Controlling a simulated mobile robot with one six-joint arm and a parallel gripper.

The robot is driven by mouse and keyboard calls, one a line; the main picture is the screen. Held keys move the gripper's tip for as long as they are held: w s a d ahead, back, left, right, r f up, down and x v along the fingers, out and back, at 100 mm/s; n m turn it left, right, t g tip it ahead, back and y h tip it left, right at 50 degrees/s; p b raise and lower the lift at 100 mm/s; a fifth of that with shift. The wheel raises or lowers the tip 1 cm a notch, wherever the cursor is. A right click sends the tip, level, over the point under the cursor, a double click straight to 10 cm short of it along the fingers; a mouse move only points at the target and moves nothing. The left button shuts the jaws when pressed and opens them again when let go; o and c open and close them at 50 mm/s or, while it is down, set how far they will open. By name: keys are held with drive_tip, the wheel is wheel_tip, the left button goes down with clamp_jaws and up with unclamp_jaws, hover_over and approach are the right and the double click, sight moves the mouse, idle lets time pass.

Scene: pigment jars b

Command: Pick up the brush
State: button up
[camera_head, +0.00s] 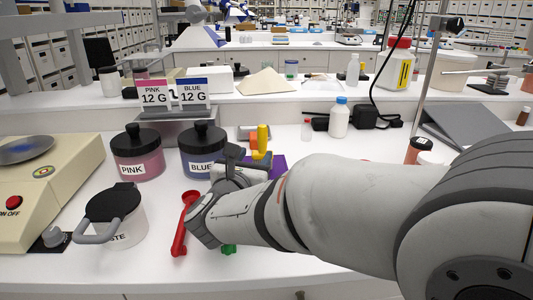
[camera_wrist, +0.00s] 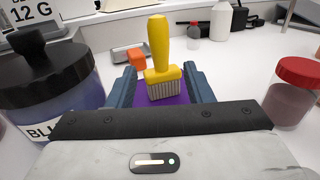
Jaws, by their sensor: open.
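The brush has a yellow handle and pale bristles. In the wrist view the brush (camera_wrist: 161,60) stands upright, handle up, between the two open fingers of my gripper (camera_wrist: 158,85), with visible space on both sides. In the head view the brush (camera_head: 262,140) shows just beyond my gripper (camera_head: 245,165), which is partly hidden by my own arm. A purple mat or block (camera_wrist: 176,99) lies under and behind the bristles; it also shows in the head view (camera_head: 279,163).
The blue jar (camera_head: 203,150) stands close left of my gripper, the pink jar (camera_head: 138,155) further left. An orange block (camera_wrist: 137,58) lies behind the brush. A red-lidded jar (camera_wrist: 294,95) is at right. A red spoon (camera_head: 184,222) and waste pot (camera_head: 115,218) lie nearer.

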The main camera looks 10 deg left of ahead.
sight(261, 145)
drive_tip(key=w, duration=0.7)
drive_tip(key=shift+d+r, duration=0.1)
drive_tip(key=shift+d, duration=0.3)
clamp_jaws()
